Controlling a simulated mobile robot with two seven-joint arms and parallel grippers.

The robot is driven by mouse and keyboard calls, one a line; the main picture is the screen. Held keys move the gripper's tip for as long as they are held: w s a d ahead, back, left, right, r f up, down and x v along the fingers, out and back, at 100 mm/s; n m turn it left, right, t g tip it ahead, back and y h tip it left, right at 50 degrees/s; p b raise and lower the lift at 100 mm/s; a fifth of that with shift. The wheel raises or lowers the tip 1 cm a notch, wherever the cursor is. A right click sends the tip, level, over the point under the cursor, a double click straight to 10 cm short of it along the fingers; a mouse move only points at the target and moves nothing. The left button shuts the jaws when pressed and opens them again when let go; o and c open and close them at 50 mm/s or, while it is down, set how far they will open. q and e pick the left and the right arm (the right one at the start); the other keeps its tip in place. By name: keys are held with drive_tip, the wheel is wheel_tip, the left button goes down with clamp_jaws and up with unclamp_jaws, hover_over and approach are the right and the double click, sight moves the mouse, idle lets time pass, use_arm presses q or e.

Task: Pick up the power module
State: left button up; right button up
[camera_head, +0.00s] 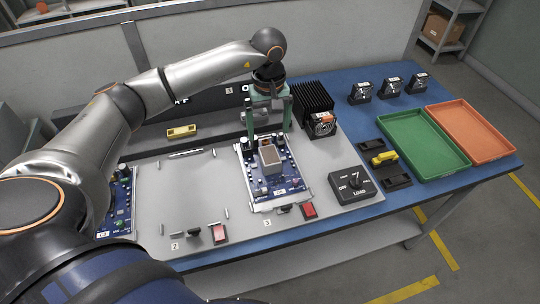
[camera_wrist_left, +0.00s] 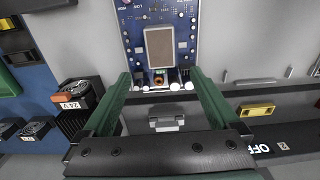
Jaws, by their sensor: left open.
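No label I can read names the power module. A black finned block (camera_head: 315,105) with a fan and an orange tag stands right of my left gripper; in the left wrist view the block (camera_wrist_left: 75,118) is at the left and its tag reads 24 V. A blue circuit board (camera_head: 262,190) bears a beige-topped block (camera_head: 271,156); the board (camera_wrist_left: 137,30) and block (camera_wrist_left: 160,47) also show in the left wrist view. My left gripper (camera_head: 268,128), with green fingers, is open above the board's far edge. A grey handled part (camera_wrist_left: 166,122) shows between its fingers. My right gripper is not visible.
Green (camera_head: 420,145) and orange (camera_head: 470,132) trays lie at the right, with several small fan units (camera_head: 390,87) behind. A black switch box (camera_head: 352,186) stands front right. A yellow part (camera_head: 181,131) lies back left. The grey panel's middle (camera_head: 185,190) is largely clear.

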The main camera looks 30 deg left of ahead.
sight(268, 149)
use_arm(q)
wheel_tip(268, 149, down, 9)
drive_tip(key=shift+a+r+p, duration=0.1)
drive_tip(key=shift+r+p, duration=0.05)
drive_tip(key=shift+p, duration=0.35)
clamp_jaws()
idle(0.7)
drive_tip(key=shift+r, duration=0.2)
